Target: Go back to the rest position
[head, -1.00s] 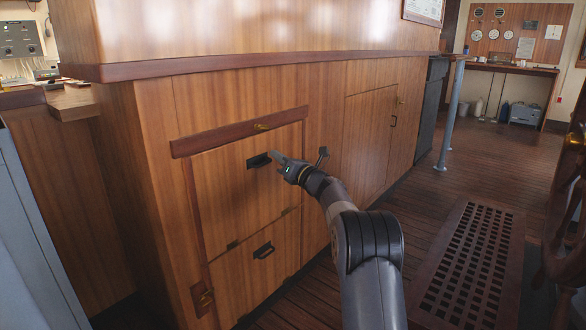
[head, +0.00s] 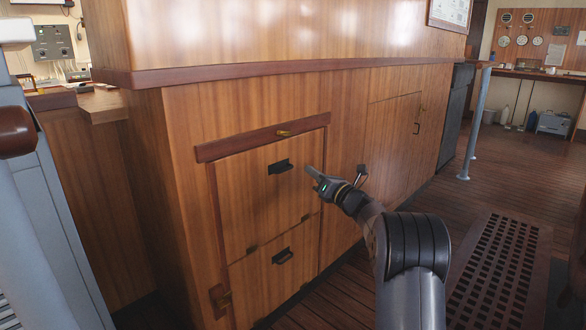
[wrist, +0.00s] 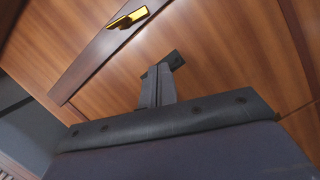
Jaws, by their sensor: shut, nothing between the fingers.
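My gripper (head: 312,174) is shut and empty, in front of the wooden cabinet's upper drawer (head: 255,205). Its fingertips are just right of the black handle (head: 281,167) in the head view and look apart from it. In the wrist view my shut fingers (wrist: 158,84) point at the wood front, and a dark piece of the handle (wrist: 176,60) shows just past their tips. Both drawers, upper and lower (head: 270,290), look shut.
A brass latch (head: 283,133) sits on the trim above the upper drawer. The lower drawer has its own black handle (head: 282,256). A grey-blue post (head: 474,125) and a dark floor grating (head: 503,270) are to the right. The plank floor beyond is open.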

